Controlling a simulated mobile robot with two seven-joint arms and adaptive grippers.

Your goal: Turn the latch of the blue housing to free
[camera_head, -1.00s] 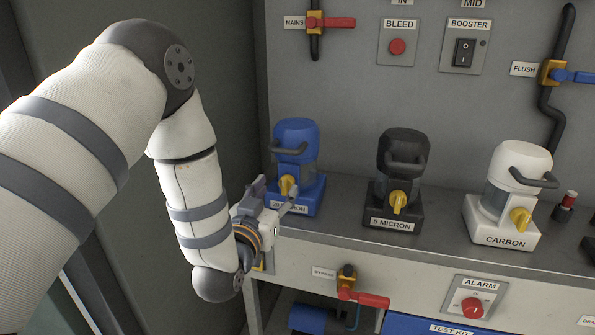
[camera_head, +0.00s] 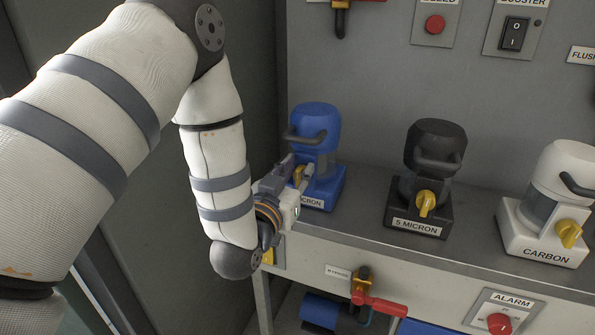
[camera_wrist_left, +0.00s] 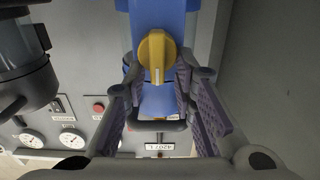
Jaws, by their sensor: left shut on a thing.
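The blue housing (camera_head: 315,125) stands at the left end of the counter, with a dark handle on its upper part. Its yellow latch (camera_wrist_left: 154,57) shows clearly in the left wrist view, long axis roughly upright in that picture; in the head view it is mostly hidden behind my fingers. My left gripper (camera_head: 299,178) comes in from the left, in front of the housing. In the left wrist view its fingers (camera_wrist_left: 156,78) lie on both sides of the latch, shut on it. My right gripper is not in view.
A black housing (camera_head: 433,145) marked 5 MICRON and a white housing (camera_head: 559,180) marked CARBON stand to the right on the counter (camera_head: 365,208). Below are a red bypass handle (camera_head: 380,304) and an alarm knob (camera_head: 498,323). A wall is close on the left.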

